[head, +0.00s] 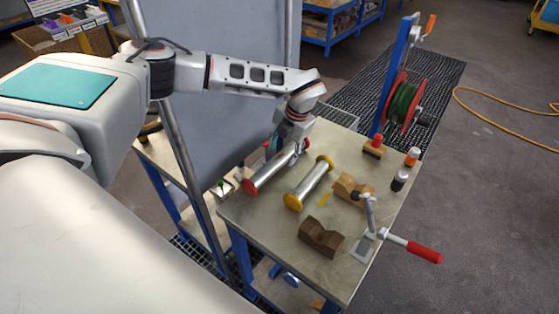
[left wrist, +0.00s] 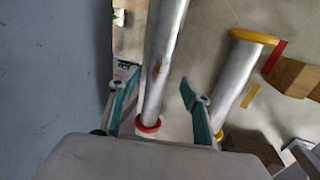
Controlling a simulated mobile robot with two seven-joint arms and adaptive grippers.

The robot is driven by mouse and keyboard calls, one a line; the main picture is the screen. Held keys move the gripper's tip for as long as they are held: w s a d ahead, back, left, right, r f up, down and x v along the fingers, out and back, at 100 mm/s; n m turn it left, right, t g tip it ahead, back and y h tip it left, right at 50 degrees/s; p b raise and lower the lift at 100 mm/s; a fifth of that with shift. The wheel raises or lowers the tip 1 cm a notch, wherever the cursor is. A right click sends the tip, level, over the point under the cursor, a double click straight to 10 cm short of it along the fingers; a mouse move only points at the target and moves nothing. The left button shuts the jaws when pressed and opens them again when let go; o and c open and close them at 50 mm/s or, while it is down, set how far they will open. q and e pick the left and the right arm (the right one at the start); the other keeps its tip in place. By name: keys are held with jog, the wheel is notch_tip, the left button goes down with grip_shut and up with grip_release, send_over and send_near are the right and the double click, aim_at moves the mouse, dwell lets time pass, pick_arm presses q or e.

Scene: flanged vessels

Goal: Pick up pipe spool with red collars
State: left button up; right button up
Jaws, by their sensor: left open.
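The pipe spool with red collars (head: 272,171) lies on the table, a grey tube with a red collar at its near end. Its far end is partly hidden by my left gripper (head: 287,147), which reaches down over it. In the left wrist view the red-collared spool (left wrist: 161,60) runs between the two teal fingers of my left gripper (left wrist: 159,80). The fingers are apart, with a gap visible on the right side; I cannot tell if the left finger touches the tube. My right gripper is not in view.
A spool with yellow collars (head: 309,183) lies close by on the right. Wooden V-blocks (head: 321,238), a clamp with a red handle (head: 424,252) and small bottles (head: 400,179) stand on the table (head: 285,235). A grey panel (head: 225,75) and a metal post (head: 185,165) stand left of it.

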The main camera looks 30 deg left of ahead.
aim_at(281, 157)
pick_arm(q)
jog(key=shift+a+f, duration=0.15)
jog(key=shift+f, duration=0.5)
jog(key=x, duration=0.1)
jog(key=b+x, duration=0.1)
jog(key=x, duration=0.1)
jog(key=shift+w+f, duration=0.25)
jog(key=shift+a+f+b, duration=0.15)
jog(key=shift+f+b, duration=0.1)
jog(key=shift+b, duration=0.2)
jog(key=c, duration=1.1)
grip_shut()
jog(key=shift+w+r, duration=0.1)
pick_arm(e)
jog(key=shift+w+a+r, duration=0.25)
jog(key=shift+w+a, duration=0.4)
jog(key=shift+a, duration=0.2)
